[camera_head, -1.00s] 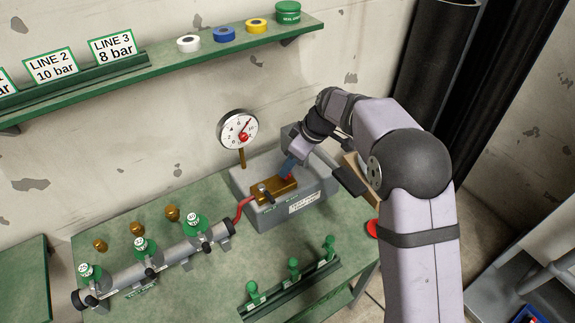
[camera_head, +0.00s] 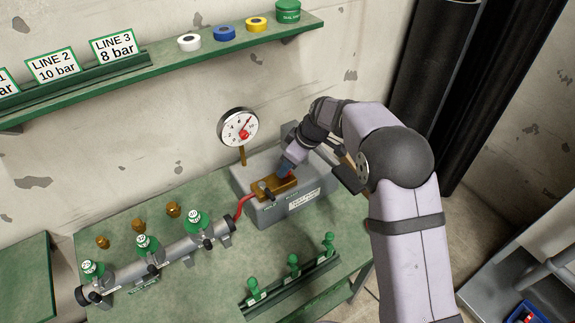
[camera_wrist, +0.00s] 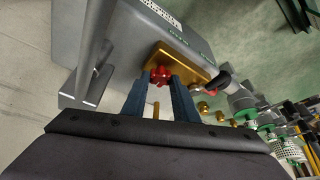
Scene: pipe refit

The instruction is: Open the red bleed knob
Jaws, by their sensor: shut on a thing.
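The red bleed knob (camera_wrist: 160,75) sits at the end of a brass block (camera_wrist: 186,60) in the wrist view. My gripper (camera_wrist: 160,85) has its two blue fingers on either side of the knob and is shut on it. In the head view my gripper (camera_head: 287,166) comes down at the right end of the brass block (camera_head: 268,187), and its fingers hide most of the knob. The block lies on top of a grey test pump (camera_head: 300,200).
A red hose (camera_head: 241,206) joins the block to a grey pipe manifold (camera_head: 165,255) with green-capped valves. A green rack (camera_head: 290,280) with several green handles stands at the front. A green shelf (camera_head: 160,65) with tape rolls and pressure signs runs along the wall.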

